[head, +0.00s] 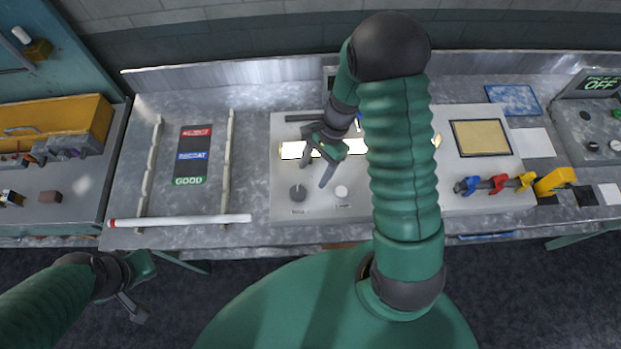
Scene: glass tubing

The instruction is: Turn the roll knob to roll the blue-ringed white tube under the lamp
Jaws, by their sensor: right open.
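The grey panel (450,198) carries a dark round knob (298,193), with a small unreadable label below it, and a pale round button (341,192). A bright, glowing white strip (292,150) lies behind my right gripper; I cannot tell whether it is the tube or a lit window, and no blue ring shows clearly on it. My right gripper (316,172) is open and empty, above the panel between the strip and the knob, apart from the knob. My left gripper (138,290) is low at the left, off the table front; its jaw opening is unclear.
A white tube with a red end (180,220) lies across two rails at the left front. A sorting card (192,155) lies between the rails. Clamps in blue, red and yellow (495,184) sit at the right. My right arm hides the panel's middle.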

